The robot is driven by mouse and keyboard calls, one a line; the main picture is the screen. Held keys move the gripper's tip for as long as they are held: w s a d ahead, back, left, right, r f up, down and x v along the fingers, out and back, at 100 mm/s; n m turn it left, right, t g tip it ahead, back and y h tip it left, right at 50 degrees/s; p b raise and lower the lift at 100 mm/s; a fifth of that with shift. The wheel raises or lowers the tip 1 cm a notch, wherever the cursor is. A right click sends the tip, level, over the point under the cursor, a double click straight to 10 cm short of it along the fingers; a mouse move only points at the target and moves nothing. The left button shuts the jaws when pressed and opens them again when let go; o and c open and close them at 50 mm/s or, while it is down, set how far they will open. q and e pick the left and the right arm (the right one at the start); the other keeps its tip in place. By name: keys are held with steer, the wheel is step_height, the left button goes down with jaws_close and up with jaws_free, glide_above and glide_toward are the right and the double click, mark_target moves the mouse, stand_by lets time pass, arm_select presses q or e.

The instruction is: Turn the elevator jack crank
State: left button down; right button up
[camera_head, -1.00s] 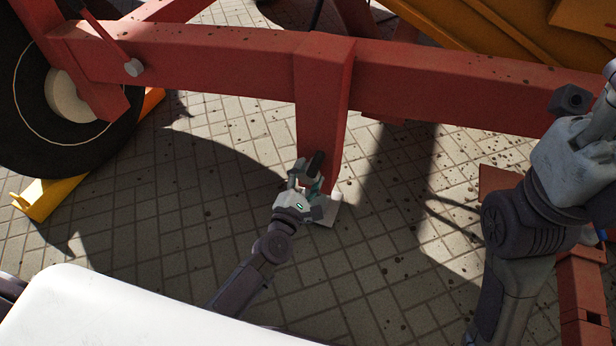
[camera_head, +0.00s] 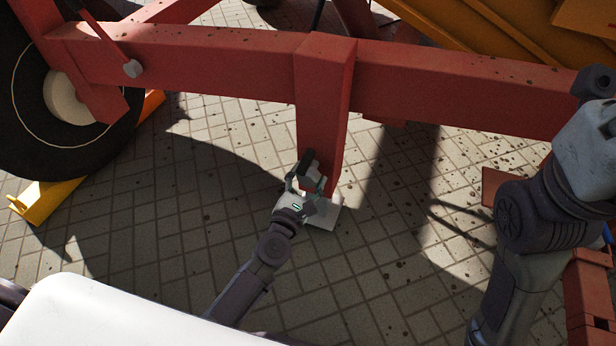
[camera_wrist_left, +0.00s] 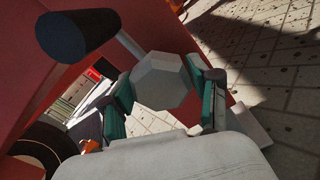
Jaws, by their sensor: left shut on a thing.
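The elevator jack (camera_head: 322,120) is a red square post hanging from a red beam, with a pale foot plate (camera_head: 327,214) on the paving. The crank is low on the post. Its dark handle (camera_head: 306,160) points up in the head view, and the handle (camera_wrist_left: 78,33) is at the upper left of the left wrist view, on a pale rod. My left gripper (camera_head: 308,184) is at the crank. In the left wrist view its teal-padded fingers sit on either side of the crank's grey faceted hub (camera_wrist_left: 160,80), shut on it. My right arm is at the right edge; its fingers do not show.
The red beam (camera_head: 440,88) runs across above the jack. A black wheel (camera_head: 30,130) with a yellow chock (camera_head: 45,198) stands at the left. Orange machine parts (camera_head: 500,40) are at the upper right. The paving (camera_head: 240,185) around the jack is open.

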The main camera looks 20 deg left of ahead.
arm_select(q)
steer(key=shift+r, duration=0.1)
steer(key=shift+c, duration=1.2)
jaws_free()
steer(key=s+a, duration=0.1)
steer(key=s, duration=1.1)
steer(key=shift+a, duration=0.2)
steer(key=shift+w, duration=0.1)
